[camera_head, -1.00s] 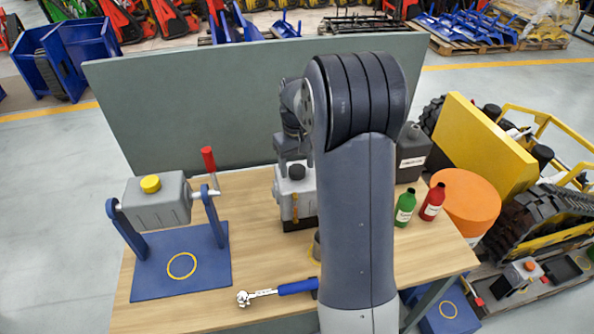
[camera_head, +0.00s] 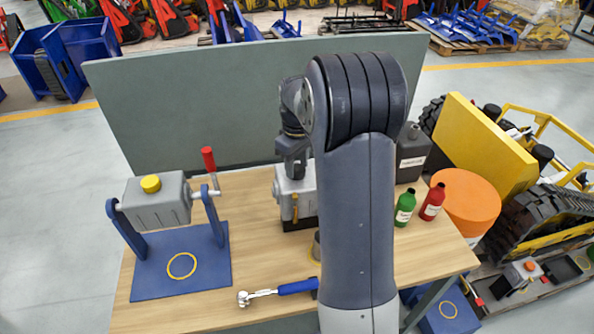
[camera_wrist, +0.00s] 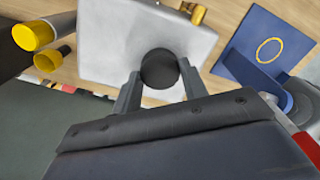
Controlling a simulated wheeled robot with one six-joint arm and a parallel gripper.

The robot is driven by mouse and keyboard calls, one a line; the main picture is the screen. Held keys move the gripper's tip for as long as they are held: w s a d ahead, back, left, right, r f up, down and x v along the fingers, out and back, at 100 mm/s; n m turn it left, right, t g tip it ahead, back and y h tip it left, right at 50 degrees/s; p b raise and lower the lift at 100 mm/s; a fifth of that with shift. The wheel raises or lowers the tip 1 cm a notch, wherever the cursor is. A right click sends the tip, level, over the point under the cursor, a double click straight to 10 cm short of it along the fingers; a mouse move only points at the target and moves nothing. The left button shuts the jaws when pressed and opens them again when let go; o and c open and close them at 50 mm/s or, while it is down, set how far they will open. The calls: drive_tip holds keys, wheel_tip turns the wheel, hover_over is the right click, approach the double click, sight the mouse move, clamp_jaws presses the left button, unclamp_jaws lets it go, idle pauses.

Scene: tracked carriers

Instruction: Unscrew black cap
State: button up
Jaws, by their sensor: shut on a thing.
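The black cap (camera_wrist: 159,68) sits on top of a small grey box (camera_wrist: 108,42), as the wrist view shows. My gripper (camera_wrist: 160,82) has its two fingers on either side of the cap and is shut on it. In the head view the grey box (camera_head: 296,203) stands on the wooden table, and my gripper (camera_head: 294,166) points down at its top and hides the cap. My arm covers the right side of the box.
On the wooden table (camera_head: 258,240), a grey tank with a yellow cap (camera_head: 150,184) hangs in a blue stand (camera_head: 205,278). A blue-handled wrench (camera_head: 296,287) lies in front. Green (camera_head: 404,208) and red (camera_head: 432,202) bottles and a dark canister (camera_head: 412,155) stand right. A grey panel (camera_head: 200,120) stands behind.

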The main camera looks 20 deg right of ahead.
drive_tip(key=n, duration=0.5)
drive_tip(key=shift+n, duration=0.3)
drive_tip(key=shift+n, duration=0.8)
drive_tip(key=n, duration=0.6)
drive_tip(key=shift+n, duration=1.1)
drive_tip(key=n, duration=0.9)
drive_tip(key=shift+n, duration=0.3)
